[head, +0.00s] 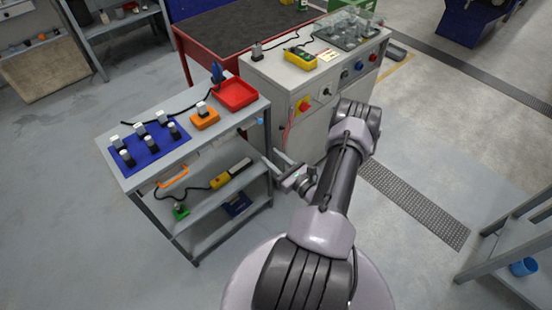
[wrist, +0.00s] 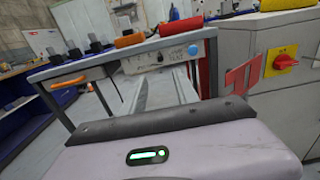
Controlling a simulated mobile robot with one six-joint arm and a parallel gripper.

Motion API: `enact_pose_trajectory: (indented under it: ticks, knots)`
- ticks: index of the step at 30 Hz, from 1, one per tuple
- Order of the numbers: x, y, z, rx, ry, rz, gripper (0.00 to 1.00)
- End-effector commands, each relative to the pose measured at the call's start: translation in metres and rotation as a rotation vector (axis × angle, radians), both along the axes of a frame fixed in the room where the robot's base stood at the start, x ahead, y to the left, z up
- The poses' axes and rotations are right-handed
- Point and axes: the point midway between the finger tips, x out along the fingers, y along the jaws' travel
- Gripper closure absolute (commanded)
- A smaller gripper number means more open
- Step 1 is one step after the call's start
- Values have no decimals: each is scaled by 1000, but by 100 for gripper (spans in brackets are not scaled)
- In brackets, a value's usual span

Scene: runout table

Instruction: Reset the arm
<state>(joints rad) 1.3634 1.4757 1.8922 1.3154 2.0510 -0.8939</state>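My gripper (head: 282,162) is small in the head view, beside the right end of the grey shelf cart (head: 198,147). My arm rises from my base and folds back down to it. In the wrist view, the pale wrist housing with a lit green light fills the bottom, and grey finger-like bars show beyond its dark edge. The finger gap is unclear, so I cannot tell whether the gripper is open or shut. I see no object held in it.
The cart carries a blue mat (head: 149,152) with several pegs, an orange block (head: 205,120) and a red tray (head: 236,93). A grey machine cabinet (head: 270,85) with a red knob on a yellow plate (wrist: 281,61) stands close on the right. Open floor (head: 420,140) lies further right.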

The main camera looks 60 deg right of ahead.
Motion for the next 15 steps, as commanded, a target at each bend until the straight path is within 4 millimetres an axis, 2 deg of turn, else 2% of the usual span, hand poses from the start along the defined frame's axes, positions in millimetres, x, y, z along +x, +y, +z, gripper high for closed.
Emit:
enact_pose_trajectory:
  ticks: [1,5,15]
  knots:
    - [-8,1,1,2,1,-4,64]
    - [-18,4,0,0,0,-1,64]
    - [-19,5,0,-1,0,1,64]
